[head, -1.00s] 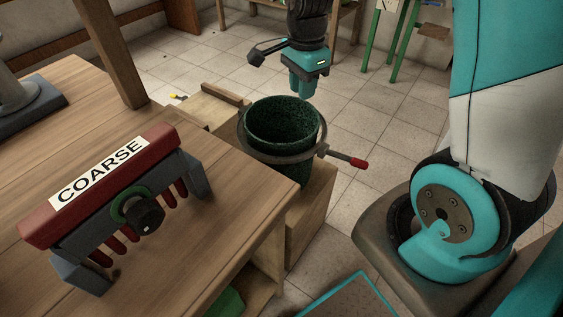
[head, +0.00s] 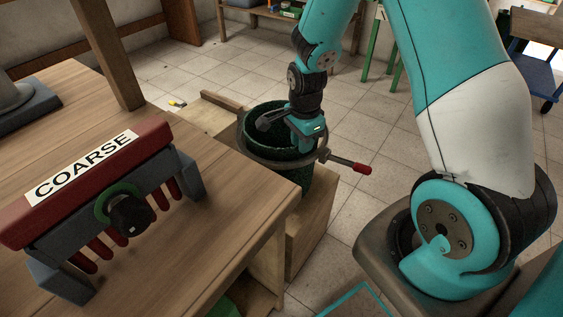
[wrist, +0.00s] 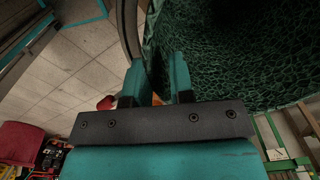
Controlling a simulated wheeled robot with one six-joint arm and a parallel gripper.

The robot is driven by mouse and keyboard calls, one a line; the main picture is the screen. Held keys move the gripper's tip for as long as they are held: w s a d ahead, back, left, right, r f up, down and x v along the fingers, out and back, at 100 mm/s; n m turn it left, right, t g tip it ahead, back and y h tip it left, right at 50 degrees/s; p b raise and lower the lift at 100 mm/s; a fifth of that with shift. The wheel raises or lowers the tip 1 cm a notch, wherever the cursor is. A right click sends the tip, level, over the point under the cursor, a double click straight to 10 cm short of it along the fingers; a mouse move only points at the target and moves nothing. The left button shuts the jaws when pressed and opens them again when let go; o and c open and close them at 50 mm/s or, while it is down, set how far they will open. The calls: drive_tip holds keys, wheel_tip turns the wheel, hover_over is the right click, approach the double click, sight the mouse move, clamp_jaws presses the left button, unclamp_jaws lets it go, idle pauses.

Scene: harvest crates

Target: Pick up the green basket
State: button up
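The green basket (head: 262,120) is a dark green, mottled, round open tub. It sits upright inside a dark metal ring (head: 247,151) with a red-tipped handle (head: 361,168), at the table's far right corner. My gripper (head: 305,148) is down at the basket's right side, pointing downward. In the wrist view, the basket's textured inside (wrist: 230,50) fills the upper right. The two teal fingers of my gripper (wrist: 157,70) stand apart, with the basket's wall seeming to run between them. I cannot tell whether they touch it.
A red and grey rack labelled COARSE (head: 90,185) stands on the wooden table (head: 200,240). A wooden box (head: 308,225) is under the basket. A wooden post (head: 105,50) rises at the table's far edge. Tiled floor (head: 375,130) lies open to the right.

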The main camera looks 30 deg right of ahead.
drive_tip(key=shift+f, duration=0.75)
clamp_jaws()
drive_tip(key=shift+r, duration=0.1)
